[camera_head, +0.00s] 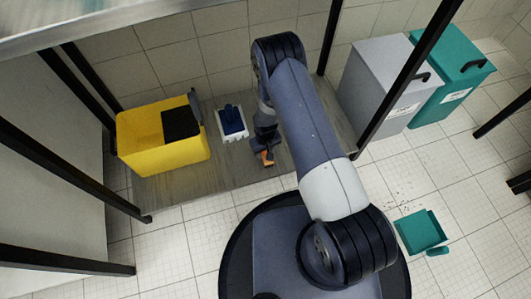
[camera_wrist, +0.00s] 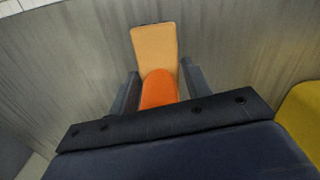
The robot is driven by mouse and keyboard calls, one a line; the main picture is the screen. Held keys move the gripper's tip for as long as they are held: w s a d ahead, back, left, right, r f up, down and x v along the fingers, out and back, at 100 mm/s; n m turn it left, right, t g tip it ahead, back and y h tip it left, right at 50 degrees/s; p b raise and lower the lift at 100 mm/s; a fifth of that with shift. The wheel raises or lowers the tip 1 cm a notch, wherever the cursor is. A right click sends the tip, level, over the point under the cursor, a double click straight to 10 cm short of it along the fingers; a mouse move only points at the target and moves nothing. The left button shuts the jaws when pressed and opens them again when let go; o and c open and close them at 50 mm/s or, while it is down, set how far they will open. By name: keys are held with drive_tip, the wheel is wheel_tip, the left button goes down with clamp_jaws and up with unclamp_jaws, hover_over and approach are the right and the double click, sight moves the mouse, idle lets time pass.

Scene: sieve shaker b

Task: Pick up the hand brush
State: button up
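The hand brush has an orange handle and a paler orange-tan block. It lies on the grey wood-look shelf board (camera_head: 180,182), and in the wrist view the brush (camera_wrist: 154,42) points away from me. In the head view only a small orange part of the brush (camera_head: 268,158) shows below my gripper (camera_head: 263,150). In the wrist view the two dark fingers of my gripper (camera_wrist: 160,80) stand on either side of the orange handle, with narrow gaps visible. The gripper looks open around the handle. The handle's near end is hidden by my gripper body.
Left of the brush stand a white tray with a blue item (camera_head: 232,122) and a yellow bin (camera_head: 150,160). Grey (camera_head: 375,85) and teal (camera_head: 450,75) bins stand right. A teal dustpan (camera_head: 420,230) lies on the tiled floor. Black frame posts surround the board.

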drive_tip(key=c, duration=0.6)
drive_tip(key=shift+o, duration=0.2)
wheel_tip(320, 180, up, 10)
drive_tip(key=p, duration=0.3)
drive_tip(key=shift+p, duration=0.35)
